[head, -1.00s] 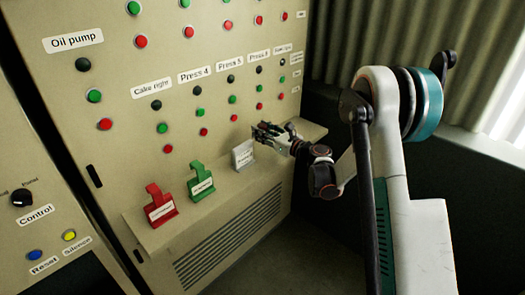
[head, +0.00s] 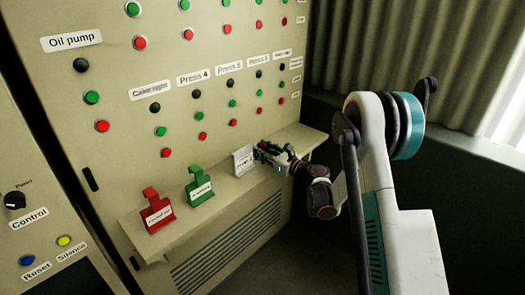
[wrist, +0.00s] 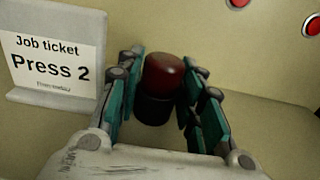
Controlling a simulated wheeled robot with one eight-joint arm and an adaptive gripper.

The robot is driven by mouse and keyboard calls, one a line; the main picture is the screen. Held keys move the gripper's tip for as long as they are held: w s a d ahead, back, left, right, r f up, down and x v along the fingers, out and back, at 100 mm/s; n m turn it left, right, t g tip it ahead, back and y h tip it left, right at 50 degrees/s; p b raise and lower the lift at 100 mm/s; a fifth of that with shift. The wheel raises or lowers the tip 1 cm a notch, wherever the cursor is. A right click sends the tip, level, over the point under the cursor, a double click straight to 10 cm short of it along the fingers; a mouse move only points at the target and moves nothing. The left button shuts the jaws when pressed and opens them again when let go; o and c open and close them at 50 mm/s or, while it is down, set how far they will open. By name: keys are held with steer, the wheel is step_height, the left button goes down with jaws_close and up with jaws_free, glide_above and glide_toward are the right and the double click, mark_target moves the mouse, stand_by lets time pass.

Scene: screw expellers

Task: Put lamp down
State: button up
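The lamp (wrist: 163,75), with a dark red cap on a black cylindrical body, is upright between my gripper's fingers in the wrist view. My gripper (wrist: 163,88) has its teal-lined fingers close against both sides of the lamp. In the head view my gripper (head: 262,152) is low over the right part of the cabinet's ledge (head: 285,150), just right of the white ticket holder. The lamp is too small to make out there. Whether its base touches the ledge is hidden.
The white holder (head: 243,160) reads "Job ticket Press 2" in the wrist view (wrist: 50,62), close left of my fingers. A green holder (head: 200,187) and a red holder (head: 157,212) stand farther left on the ledge. The button panel (head: 120,110) rises behind.

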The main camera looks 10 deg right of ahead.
steer(key=shift+o, duration=0.9)
steer(key=shift+s+d+r, duration=0.15)
steer(key=p+v, duration=0.3)
steer(key=v, duration=0.8)
steer(key=shift+s+d+p, duration=0.15)
steer(key=shift+s+p, duration=0.1)
steer(key=shift+p, duration=0.1)
